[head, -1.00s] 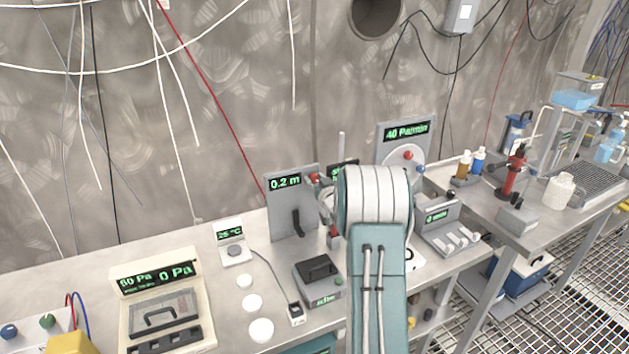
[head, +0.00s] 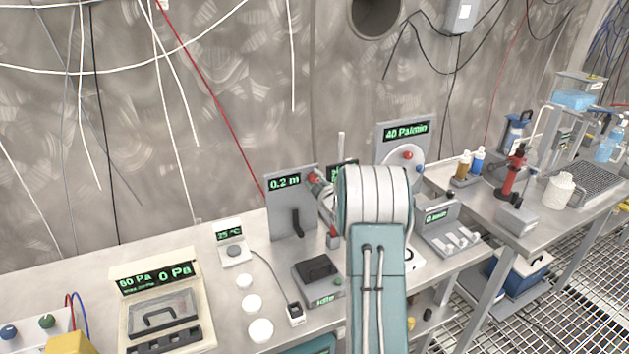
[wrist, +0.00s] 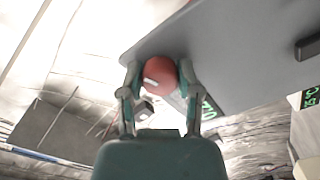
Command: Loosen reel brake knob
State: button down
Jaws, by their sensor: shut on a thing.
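A grey upright panel (head: 290,215) with a green 0.2 m readout stands on the bench, left of my arm in the head view. A red knob (head: 313,178) sits at its upper right, and a dark handle (head: 296,223) is lower on its face. In the wrist view the red knob (wrist: 160,75) lies between the two fingers of my gripper (wrist: 160,78). The gripper is shut on it, with a finger on either side. In the head view my gripper (head: 318,187) is small and partly hidden behind my own arm. Any marking of the knob's angle is too small to read.
Behind my arm stands a panel (head: 404,131) reading 40 Pa/min, with another red knob (head: 407,155) on a white disc. A small dark box (head: 319,278) sits on the bench before the grey panel. Several white discs (head: 252,303) lie left of it. Cables hang along the wall.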

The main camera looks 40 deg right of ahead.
jog(key=n, duration=0.7)
jog(key=shift+a+f, duration=0.1)
jog(key=shift+f, duration=0.05)
jog(key=n, duration=0.4)
jog(key=shift+f+n, duration=0.1)
jog(key=shift+n, duration=0.2)
jog(key=shift+f+n, duration=0.15)
jog(key=shift+n, duration=0.85)
jog(key=shift+c, duration=1.5)
grip_release()
jog(key=shift+a+f, duration=0.1)
jog(key=shift+r, duration=0.2)
jog(key=shift+r, duration=0.1)
